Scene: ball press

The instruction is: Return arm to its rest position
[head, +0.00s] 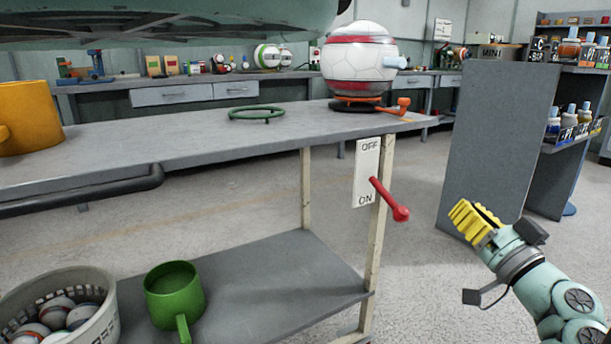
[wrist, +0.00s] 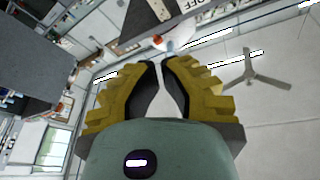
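My arm reaches in from the lower right of the head view, with my gripper (head: 478,220) at its end, its yellow fingers pointing up and left. It is in free air to the right of the workbench and apart from the red lever (head: 390,200). The lever slants down and right from its OFF/ON plate (head: 367,172), its knob near the ON end. In the wrist view my gripper (wrist: 161,62) has its fingertips close together with a narrow gap between the dark pads. Nothing is held between them. Whether this is fully shut is unclear.
A white and red ball (head: 362,62) sits on a stand on the workbench (head: 200,142). A green ring (head: 256,113) and orange mug (head: 27,118) are also there. A basket (head: 98,325) of balls and a green mug (head: 174,293) stand below. A grey panel (head: 497,150) is behind my gripper.

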